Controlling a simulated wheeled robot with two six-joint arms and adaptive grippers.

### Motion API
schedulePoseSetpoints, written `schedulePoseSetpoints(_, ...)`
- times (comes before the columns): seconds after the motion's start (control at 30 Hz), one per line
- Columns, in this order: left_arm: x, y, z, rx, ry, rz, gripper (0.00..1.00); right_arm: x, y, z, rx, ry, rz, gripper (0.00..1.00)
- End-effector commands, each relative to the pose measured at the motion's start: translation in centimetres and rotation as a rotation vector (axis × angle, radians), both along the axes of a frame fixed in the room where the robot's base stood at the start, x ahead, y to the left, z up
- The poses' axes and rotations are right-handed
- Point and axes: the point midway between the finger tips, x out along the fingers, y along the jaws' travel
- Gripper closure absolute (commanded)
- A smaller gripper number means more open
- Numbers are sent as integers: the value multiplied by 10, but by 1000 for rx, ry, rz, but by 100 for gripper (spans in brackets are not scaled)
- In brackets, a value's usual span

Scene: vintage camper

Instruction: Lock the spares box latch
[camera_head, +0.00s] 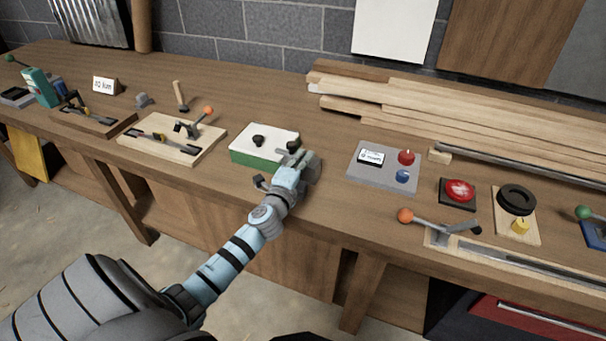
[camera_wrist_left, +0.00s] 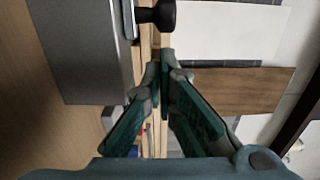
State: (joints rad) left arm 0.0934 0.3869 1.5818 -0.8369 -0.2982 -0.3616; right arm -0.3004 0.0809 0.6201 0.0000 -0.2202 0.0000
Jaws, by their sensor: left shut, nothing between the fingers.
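A box with a white lid and green sides (camera_head: 251,158), which looks like the spares box, stands near the bench's front edge. A black knob (camera_head: 257,141) sits on its lid, with another dark part (camera_head: 293,146) at the lid's right edge. My left gripper (camera_head: 312,160) is at the box's right end, hiding part of it. In the left wrist view its fingers (camera_wrist_left: 164,75) are shut and empty. Ahead of them, a black knob on a short stem (camera_wrist_left: 160,14) stands off a dark grey face (camera_wrist_left: 85,55). I cannot tell whether it is the latch or touches the fingers. My right gripper is out of view.
A grey panel with red and blue buttons (camera_head: 376,180) lies right of the box. A wooden board with an orange-knobbed lever clamp (camera_head: 172,148) lies left. Stacked planks (camera_head: 400,100) lie behind on the right. The bench (camera_head: 325,195) is clear between box and panel.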

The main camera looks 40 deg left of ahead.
Motion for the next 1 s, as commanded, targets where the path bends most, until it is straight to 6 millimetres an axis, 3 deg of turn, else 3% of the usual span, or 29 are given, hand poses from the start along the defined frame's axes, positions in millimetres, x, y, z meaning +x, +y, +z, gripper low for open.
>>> schedulePoseSetpoints(0.13, -3, -28, 2, -3, 0, 3, 100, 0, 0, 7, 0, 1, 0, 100)
schedulePoseSetpoints(0.4, -68, -43, -1, 1, 1, 3, 100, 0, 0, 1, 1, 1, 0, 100)
schedulePoseSetpoints(0.53, -87, -49, 0, 2, 1, 3, 100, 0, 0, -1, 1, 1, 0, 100)
schedulePoseSetpoints(0.7, -97, -51, 1, 0, -1, 4, 100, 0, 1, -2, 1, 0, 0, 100)
schedulePoseSetpoints(1.0, -97, -51, 1, 0, -1, 4, 100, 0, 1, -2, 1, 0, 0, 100)
